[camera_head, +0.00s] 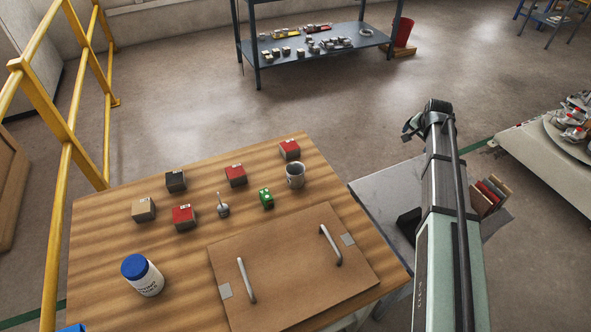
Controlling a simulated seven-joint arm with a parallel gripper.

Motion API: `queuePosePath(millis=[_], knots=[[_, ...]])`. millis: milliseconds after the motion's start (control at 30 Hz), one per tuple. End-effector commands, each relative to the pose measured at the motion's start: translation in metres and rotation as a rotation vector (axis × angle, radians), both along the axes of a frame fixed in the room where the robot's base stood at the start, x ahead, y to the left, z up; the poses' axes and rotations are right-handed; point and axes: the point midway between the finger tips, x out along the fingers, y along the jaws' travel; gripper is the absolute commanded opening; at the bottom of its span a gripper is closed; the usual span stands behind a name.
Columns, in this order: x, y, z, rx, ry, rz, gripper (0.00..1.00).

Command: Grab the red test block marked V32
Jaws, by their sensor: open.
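Three red-topped blocks stand on the wooden table (95,265): one at the front left (184,217), one in the middle (236,175) and one at the back right (289,150). Each has a small light label, too small to read, so I cannot tell which is V32. My gripper (410,131) is at the far end of my arm, right of the table and well apart from all the blocks. It is open, with nothing visible in it; its fingers are small and partly hidden.
A handled board (290,270) and blue-lidded jar (142,275) are in front. A yellow railing (68,150) is left.

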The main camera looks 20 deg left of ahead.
Motion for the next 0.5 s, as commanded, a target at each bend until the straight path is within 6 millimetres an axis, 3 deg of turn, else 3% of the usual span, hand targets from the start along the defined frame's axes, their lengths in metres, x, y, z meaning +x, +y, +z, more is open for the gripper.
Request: queuePosePath(millis=[33, 100, 267, 500], knots=[[-0.001, 0.028, 0.002, 0.013, 0.019, 0.004, 0.94], [-0.006, 0.063, 0.003, 0.031, 0.048, -0.004, 0.94], [-0.023, 0.140, 0.006, 0.063, 0.117, -0.023, 0.94], [-0.062, 0.252, 0.014, 0.089, 0.217, -0.057, 0.94]])
